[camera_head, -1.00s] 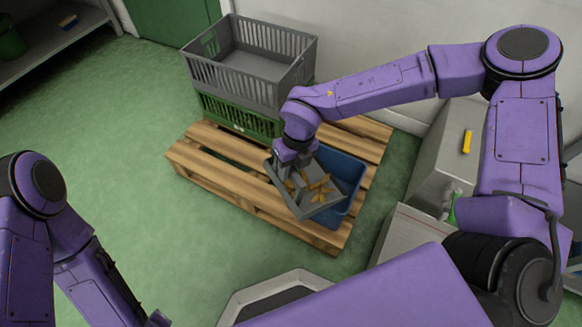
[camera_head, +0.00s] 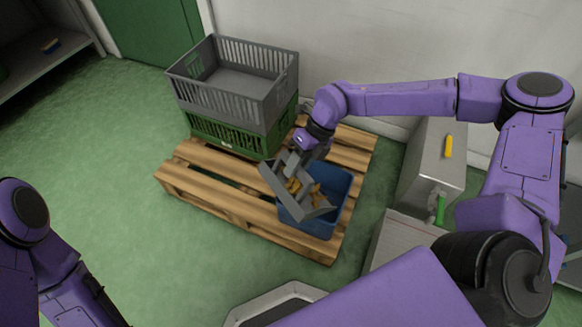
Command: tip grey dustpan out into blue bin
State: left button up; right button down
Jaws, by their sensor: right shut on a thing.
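My right gripper (camera_head: 294,160) is shut on the grey dustpan (camera_head: 291,206) and holds it over the blue bin. The dustpan is tilted, and several yellow-brown scraps (camera_head: 301,188) lie in it or at its edge; I cannot tell whether any have dropped. The blue bin (camera_head: 338,205) stands on the wooden pallet, its near left part hidden by the dustpan. My left arm shows at the lower left; its gripper is out of view.
A grey crate (camera_head: 262,107) sits on a green crate (camera_head: 232,137) at the back of the pallet (camera_head: 215,203). Right of it are a grey box (camera_head: 428,163) with a yellow item (camera_head: 448,146) on it, and a green-handled item (camera_head: 440,207). Floor at left is clear.

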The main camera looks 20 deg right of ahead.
jog(key=shift+w+d+r, duration=0.1)
jog(key=shift+d+r, duration=0.15)
jog(key=shift+d, duration=0.15)
jog(key=w+d+r+g+y+b, duration=0.1)
jog(key=d+y+b, duration=0.2)
jog(key=d, duration=0.3)
jog(key=shift+d+r+y, duration=0.15)
jog(key=shift+r+y, duration=0.1)
jog(key=shift+y, duration=0.55)
dwell(0.9)
